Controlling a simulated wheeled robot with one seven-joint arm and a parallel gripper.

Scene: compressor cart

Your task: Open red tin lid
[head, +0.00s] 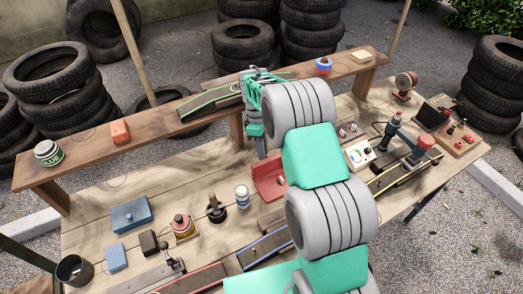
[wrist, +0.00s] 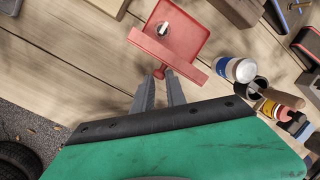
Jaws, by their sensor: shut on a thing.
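The red tin (wrist: 178,28) sits on the wooden bench, its shallow inside in sight in the wrist view with a small white and dark thing (wrist: 162,29) in it. Its red lid (wrist: 168,54) stands raised, seen nearly edge-on along the side nearest my gripper. My gripper (wrist: 161,78) is shut on the small red knob of the lid. In the head view the tin (head: 266,193) shows beside my arm, partly hidden by it. My gripper (head: 261,150) comes down from above there, its fingertips hard to make out.
A white and blue can (head: 242,196), a dark pot with a brush (head: 216,210) and a red-yellow can (head: 183,228) stand left of the tin. A raised shelf (head: 170,115) runs behind. Tools crowd the bench at right.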

